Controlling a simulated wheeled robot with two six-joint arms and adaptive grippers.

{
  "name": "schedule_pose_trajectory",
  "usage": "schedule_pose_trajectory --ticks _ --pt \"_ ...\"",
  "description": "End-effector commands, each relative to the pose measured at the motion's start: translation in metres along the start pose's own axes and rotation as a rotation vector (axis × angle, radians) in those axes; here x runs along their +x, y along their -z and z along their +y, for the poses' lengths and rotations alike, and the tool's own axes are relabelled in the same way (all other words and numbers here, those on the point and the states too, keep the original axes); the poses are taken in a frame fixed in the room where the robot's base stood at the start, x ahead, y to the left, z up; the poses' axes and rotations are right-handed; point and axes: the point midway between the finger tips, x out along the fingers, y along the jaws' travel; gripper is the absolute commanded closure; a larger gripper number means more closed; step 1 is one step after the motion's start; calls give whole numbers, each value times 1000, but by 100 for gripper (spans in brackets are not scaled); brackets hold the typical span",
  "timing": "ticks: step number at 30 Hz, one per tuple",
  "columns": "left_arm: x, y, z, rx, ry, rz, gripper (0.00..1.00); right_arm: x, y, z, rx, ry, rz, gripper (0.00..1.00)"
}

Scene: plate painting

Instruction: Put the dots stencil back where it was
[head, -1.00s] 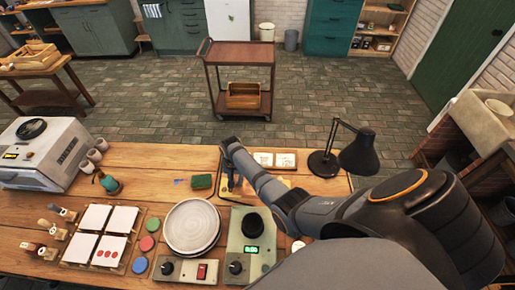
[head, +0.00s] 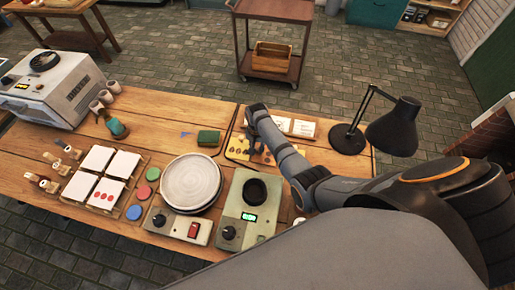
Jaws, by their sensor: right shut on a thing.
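A yellow stencil with dark round holes (head: 239,149) shows at the left part of a dark-edged mat on the wooden table. My right gripper (head: 250,134) points down over it and is shut on it; the fingertips are small and partly hidden by the wrist. I cannot tell whether the stencil touches the mat. Another yellow piece (head: 267,157) shows just right of the wrist, mostly covered by my forearm. My left gripper is not in view.
A black lamp (head: 392,128) stands right of my arm. White cards (head: 302,128) lie behind the forearm. A green sponge (head: 208,138) lies to the left. A round plate (head: 190,180) and a device with a green display (head: 249,205) stand nearer.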

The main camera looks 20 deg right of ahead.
Motion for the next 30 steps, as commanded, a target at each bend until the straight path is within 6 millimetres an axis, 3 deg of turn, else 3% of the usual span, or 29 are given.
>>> schedule_pose_trajectory --ticks 2,3,8,19,30 --pt "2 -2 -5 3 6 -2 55 3 0 0 0 0 -1 100" --pt "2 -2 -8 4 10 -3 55 3 0 0 0 0 0 75" --pt "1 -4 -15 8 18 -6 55 2 0 0 0 0 0 55" --pt "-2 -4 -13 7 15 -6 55 -6 1 0 0 2 2 55" --pt "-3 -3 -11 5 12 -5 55 -89 1 -1 0 3 3 55"
